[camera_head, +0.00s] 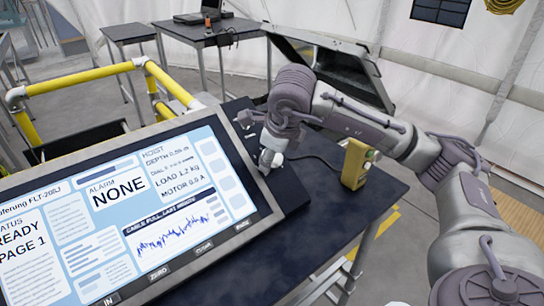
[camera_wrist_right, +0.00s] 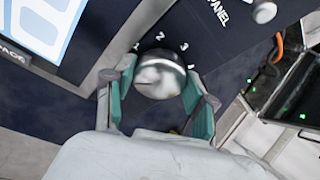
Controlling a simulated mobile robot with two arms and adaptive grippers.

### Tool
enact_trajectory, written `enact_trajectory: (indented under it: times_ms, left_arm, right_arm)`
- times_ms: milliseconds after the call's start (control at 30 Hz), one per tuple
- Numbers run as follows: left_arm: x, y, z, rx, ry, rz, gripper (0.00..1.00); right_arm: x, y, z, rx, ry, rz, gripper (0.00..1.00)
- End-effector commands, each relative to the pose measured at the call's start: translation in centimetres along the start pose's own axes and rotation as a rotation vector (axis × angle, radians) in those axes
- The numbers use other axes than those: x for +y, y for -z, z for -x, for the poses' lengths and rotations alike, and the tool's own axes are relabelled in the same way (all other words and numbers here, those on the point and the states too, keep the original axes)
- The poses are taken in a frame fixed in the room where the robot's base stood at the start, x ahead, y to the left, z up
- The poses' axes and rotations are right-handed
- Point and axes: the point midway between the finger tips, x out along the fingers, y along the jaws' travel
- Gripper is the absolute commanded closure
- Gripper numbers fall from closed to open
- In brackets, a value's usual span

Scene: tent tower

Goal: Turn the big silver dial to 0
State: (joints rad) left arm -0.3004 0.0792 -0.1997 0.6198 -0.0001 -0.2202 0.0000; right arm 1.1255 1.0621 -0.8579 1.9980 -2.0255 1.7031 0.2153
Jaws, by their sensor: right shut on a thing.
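The big silver dial (camera_wrist_right: 158,72) sits on a dark panel in the right wrist view, with the numbers 1, 2, 3 and 4 printed around its far side. No 0 mark is visible; part of the rim is hidden by my gripper. My right gripper (camera_wrist_right: 160,84) has its teal-padded fingers on both sides of the dial and is shut on it. I cannot tell clearly which number the dial points to. In the head view my right gripper (camera_head: 273,150) is at the panel, right of the screen, and largely hides the dial. My left gripper is not in view.
A large display (camera_head: 130,215) reading "ALARM NONE" stands left of the dial. A small silver knob (camera_wrist_right: 264,12) is on the panel beyond. A yellow box (camera_head: 357,170) stands on the dark table (camera_head: 345,215) to the right. A yellow railing (camera_head: 80,78) is behind the display.

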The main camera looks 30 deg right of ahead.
Motion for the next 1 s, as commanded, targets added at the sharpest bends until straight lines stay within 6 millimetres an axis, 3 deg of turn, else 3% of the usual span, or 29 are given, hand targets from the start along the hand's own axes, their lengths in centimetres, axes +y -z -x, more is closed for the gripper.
enact_trajectory:
  times_ms: [267, 300, 433, 767, 1000]
  left_arm:
    - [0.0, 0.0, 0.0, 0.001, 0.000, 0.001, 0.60]
    - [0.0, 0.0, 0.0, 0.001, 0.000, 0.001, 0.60]
    - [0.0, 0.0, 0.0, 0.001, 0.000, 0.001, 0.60]
    - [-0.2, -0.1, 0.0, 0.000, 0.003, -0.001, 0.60]
    - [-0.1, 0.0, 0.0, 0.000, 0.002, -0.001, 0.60]
  right_arm:
    - [-0.1, -0.1, 0.1, -0.003, 0.002, 0.003, 0.80]
    - [-0.1, -0.1, 0.1, -0.003, 0.002, 0.003, 0.42]
    - [0.0, -0.1, 0.1, -0.002, 0.001, 0.002, 0.20]
    - [0.0, 0.0, 0.1, -0.001, 0.001, 0.001, 0.19]
    - [-0.1, -0.1, 3.2, -0.006, 0.004, 0.001, 0.19]
